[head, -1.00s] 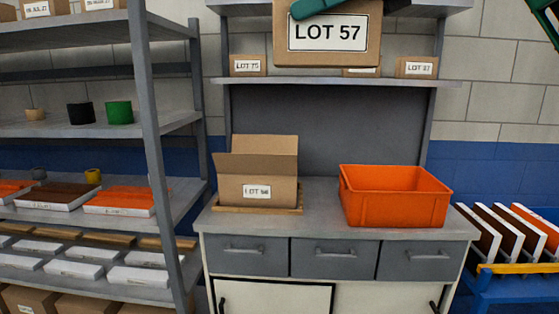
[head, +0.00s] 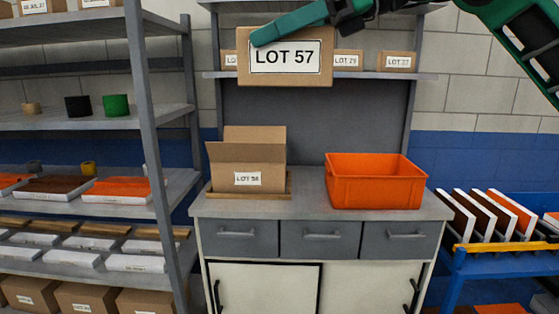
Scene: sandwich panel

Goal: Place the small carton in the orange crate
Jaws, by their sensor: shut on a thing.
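A small brown carton labelled LOT 57 (head: 289,80) hangs in front of the upper shelf at the top of the head view, apart from any surface. My gripper (head: 268,34) is shut on its top edge. One teal finger lies across the carton's front above the label; the other finger is hidden behind it. The orange crate (head: 376,190) stands on the right of the workbench top (head: 305,207), below and to the right of the carton. Its front inside is hidden by its near wall; the visible part looks empty.
An open-flapped carton labelled LOT 58 (head: 247,164) sits on a wooden tray (head: 218,196) left of the crate. Several small cartons (head: 397,61) line the bench shelf (head: 400,76). A grey rack (head: 150,110) stands left, a blue panel cart (head: 480,262) right.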

